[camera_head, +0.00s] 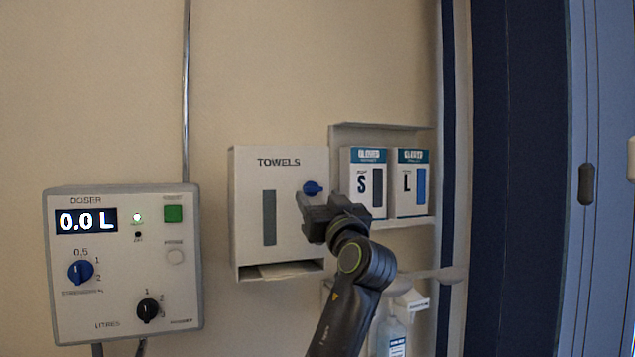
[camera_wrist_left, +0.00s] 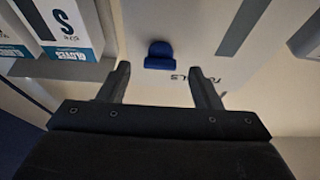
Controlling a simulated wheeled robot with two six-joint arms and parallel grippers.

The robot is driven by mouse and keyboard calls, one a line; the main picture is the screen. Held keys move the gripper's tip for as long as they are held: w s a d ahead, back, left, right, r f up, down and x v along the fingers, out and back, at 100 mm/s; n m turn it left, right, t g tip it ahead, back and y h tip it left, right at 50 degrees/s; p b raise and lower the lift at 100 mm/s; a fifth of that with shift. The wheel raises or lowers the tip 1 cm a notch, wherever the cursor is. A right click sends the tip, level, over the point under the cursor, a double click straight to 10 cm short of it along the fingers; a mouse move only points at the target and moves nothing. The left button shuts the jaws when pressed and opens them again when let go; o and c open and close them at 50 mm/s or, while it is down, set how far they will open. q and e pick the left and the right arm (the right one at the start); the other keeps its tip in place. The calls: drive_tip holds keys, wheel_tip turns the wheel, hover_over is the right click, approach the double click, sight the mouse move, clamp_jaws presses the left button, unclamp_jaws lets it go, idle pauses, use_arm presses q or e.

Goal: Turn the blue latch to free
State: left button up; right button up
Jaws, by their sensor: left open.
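The blue latch (camera_head: 313,188) is a small knob on the upper right front of the white TOWELS dispenser (camera_head: 244,200). In the left wrist view the latch (camera_wrist_left: 160,55) shows as a blue tab centred ahead of the fingers, with the dispenser front (camera_wrist_left: 205,25) behind it. My left gripper (camera_head: 306,204) is just below and in front of the latch in the head view. It is open and empty in the left wrist view (camera_wrist_left: 159,72), with the latch beyond the gap between the fingertips. I see no contact. My right gripper is not in view.
A DOSER box (camera_head: 120,312) with a blue knob (camera_head: 80,271), a black knob (camera_head: 148,309) and a green button (camera_head: 173,214) hangs at the left. Glove boxes S (camera_head: 362,160) and L (camera_head: 409,170) stand on a shelf close right of the dispenser. A bottle (camera_head: 391,335) hangs below.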

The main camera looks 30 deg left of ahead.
sight(314, 189)
use_arm(q)
drive_tip(key=shift+p+x, duration=0.3)
drive_tip(key=shift+x, duration=0.85)
drive_tip(key=shift+f, duration=0.1)
drive_tip(key=shift+d, duration=0.1)
